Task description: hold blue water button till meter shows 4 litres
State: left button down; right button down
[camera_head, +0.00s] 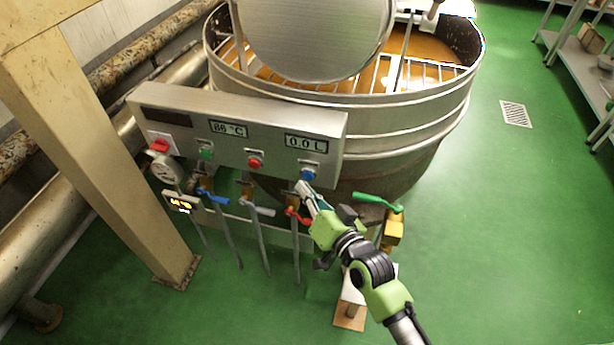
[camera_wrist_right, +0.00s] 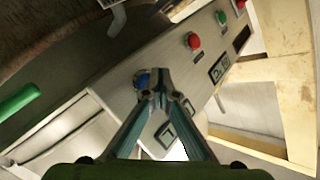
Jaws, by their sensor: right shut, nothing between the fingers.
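The blue water button (camera_head: 308,174) is at the lower right of the grey control panel (camera_head: 272,118). The meter (camera_head: 306,143) above it reads 0.0 L. My right gripper (camera_head: 303,188) is shut and empty, its tips just below the button in the head view. In the right wrist view the closed fingertips (camera_wrist_right: 153,82) overlap the edge of the blue button (camera_wrist_right: 142,79); I cannot tell whether they touch it. The meter (camera_wrist_right: 166,133) shows partly between the fingers there. My left gripper is not in view.
A red button (camera_head: 255,163), a green button (camera_head: 206,154) and a red knob (camera_head: 158,146) are also on the panel. Valves with blue and red (camera_head: 298,216) handles sit below, and a green handle (camera_head: 377,202) to the right. The large kettle (camera_head: 400,115) stands behind.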

jog(key=shift+w, duration=0.1)
dwell(0.4)
jog(key=shift+w+d, duration=0.15)
jog(key=shift+w, duration=0.15)
jog(key=shift+w+d+r, duration=0.1)
jog(key=shift+w+d, duration=0.05)
jog(key=shift+w, duration=0.35)
dwell(1.9)
jog(key=shift+s, duration=0.15)
dwell(1.9)
jog(key=shift+s+a+p, duration=0.3)
jog(key=shift+s+p, duration=0.3)
jog(key=shift+s, duration=0.15)
jog(key=shift+s, duration=0.1)
jog(key=s, duration=0.1)
jog(key=s+a+p, duration=0.1)
jog(key=s, duration=0.1)
jog(key=s+p, duration=0.1)
jog(key=shift+s+a, duration=0.3)
